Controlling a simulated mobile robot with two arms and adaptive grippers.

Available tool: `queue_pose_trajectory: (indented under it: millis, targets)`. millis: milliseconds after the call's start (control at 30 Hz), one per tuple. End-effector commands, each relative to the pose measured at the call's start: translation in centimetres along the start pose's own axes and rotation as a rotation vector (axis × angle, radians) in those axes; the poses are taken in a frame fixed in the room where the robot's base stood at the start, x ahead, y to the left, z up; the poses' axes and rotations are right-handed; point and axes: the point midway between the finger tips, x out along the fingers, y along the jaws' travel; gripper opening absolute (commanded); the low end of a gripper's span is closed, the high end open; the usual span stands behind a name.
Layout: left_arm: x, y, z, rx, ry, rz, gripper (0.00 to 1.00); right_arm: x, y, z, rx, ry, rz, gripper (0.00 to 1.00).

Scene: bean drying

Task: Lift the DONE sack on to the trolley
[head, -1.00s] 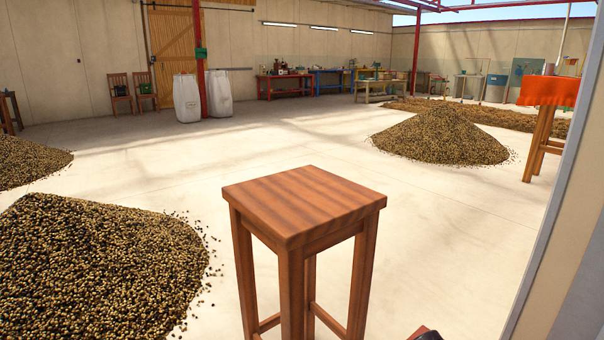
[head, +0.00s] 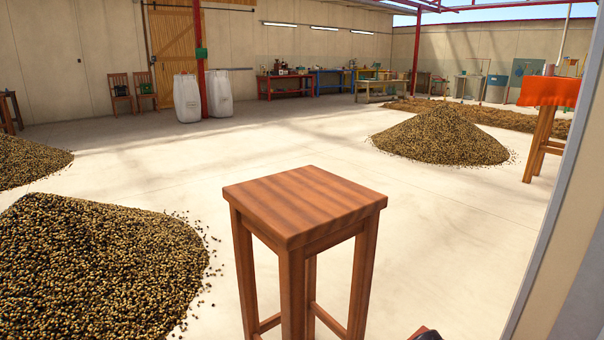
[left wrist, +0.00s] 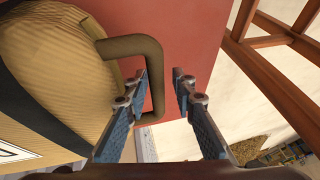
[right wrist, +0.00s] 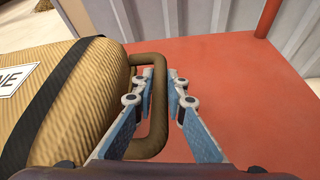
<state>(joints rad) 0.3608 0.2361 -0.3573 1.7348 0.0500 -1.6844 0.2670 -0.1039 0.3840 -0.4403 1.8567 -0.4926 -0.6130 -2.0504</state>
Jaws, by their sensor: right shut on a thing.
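The DONE sack, tan and ribbed with dark bands, shows in the right wrist view (right wrist: 60,85) with a white label partly in view, ending in "NE". It also shows in the left wrist view (left wrist: 55,65). A plain red surface (right wrist: 235,85) lies beneath it; whether the sack touches it is unclear. My right gripper (right wrist: 160,85) is shut on the brown loop handle (right wrist: 152,148) at one end. My left gripper (left wrist: 165,82) is open, its fingers on either side of another loop handle (left wrist: 130,46), with a gap at one finger.
A wooden stool (head: 304,205) stands close in front. Bean heaps lie at left (head: 95,270) and farther right (head: 440,137). Two white bulk bags (head: 187,98) stand by a red post. A pale panel edge (head: 550,240) borders the right. The middle floor is clear.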

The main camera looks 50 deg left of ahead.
Motion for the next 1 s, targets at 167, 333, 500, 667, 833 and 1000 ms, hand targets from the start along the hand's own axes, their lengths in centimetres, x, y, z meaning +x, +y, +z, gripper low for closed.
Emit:
queue_pose_trajectory:
  millis: [167, 333, 500, 667, 833, 1000]
  targets:
    - [0.4, 0.8, 0.6, 0.009, -0.014, 0.014, 0.32, -0.1, 0.2, -0.7, 0.002, 0.010, 0.005, 0.16]
    - [0.3, 0.9, 0.7, 0.010, -0.014, 0.015, 0.32, 0.0, 0.2, -0.5, 0.001, 0.007, 0.004, 0.33]
    - [0.3, 0.9, 0.7, 0.011, -0.015, 0.015, 0.32, 0.0, 0.1, -0.3, 0.001, 0.004, 0.003, 0.33]
    - [0.0, 0.9, 0.6, 0.012, -0.014, 0.015, 0.32, -0.1, 0.2, 0.2, 0.001, 0.002, 0.003, 0.33]
    - [-0.2, 0.9, 0.6, 0.011, -0.012, 0.015, 0.32, -0.3, 0.3, 0.5, 0.001, 0.001, 0.004, 0.33]
    - [-0.4, 0.8, 0.2, 0.008, -0.006, 0.015, 0.32, -0.4, 0.5, 0.9, 0.002, 0.000, 0.006, 0.33]
